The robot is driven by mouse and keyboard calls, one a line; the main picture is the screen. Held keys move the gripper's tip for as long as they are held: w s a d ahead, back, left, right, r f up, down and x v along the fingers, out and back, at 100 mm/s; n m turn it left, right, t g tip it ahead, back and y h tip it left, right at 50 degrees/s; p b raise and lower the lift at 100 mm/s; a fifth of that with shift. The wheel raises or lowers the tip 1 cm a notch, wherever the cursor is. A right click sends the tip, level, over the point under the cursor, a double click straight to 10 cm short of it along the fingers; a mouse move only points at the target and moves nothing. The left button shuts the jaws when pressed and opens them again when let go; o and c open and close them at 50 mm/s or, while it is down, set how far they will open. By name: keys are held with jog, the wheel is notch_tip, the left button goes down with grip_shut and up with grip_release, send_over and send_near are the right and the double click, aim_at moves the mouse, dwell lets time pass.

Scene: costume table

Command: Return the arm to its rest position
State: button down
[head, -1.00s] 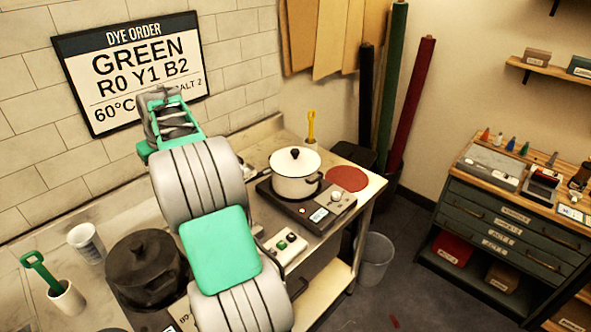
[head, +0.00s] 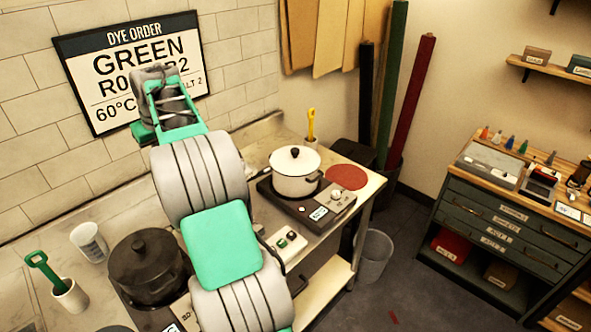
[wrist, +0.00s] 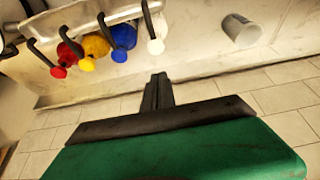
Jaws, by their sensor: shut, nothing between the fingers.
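My arm rises from the bottom centre of the head view, its upper end in front of the dye order sign (head: 140,70). Its fingers cannot be made out in the head view. In the wrist view my gripper (wrist: 159,80) is shut, its dark fingers together and empty. Nothing touches the fingertips. The sign reads GREEN, with part of its lettering hidden behind my arm.
On the counter stand a dark pot (head: 147,262), a white cup (head: 89,242), a holder with a green-handled tool (head: 70,295) and a white pot (head: 295,172) on a hotplate. In the wrist view, red, yellow and blue bottles (wrist: 97,46) sit near hooks.

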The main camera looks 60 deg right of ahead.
jog(key=shift+r, duration=0.2)
jog(key=s+a+n+b, duration=0.1)
jog(key=s+a, duration=0.4)
jog(key=a, duration=0.5)
jog(key=s+a+n+b, duration=0.1)
jog(key=s+a+b, duration=0.1)
jog(key=s+a, duration=0.65)
jog(key=s+a+f+n+y+b, duration=0.1)
jog(key=s+a+f, duration=0.8)
jog(key=s+a, duration=0.2)
jog(key=shift+s+a+f, duration=0.4)
jog(key=shift+s, duration=0.8)
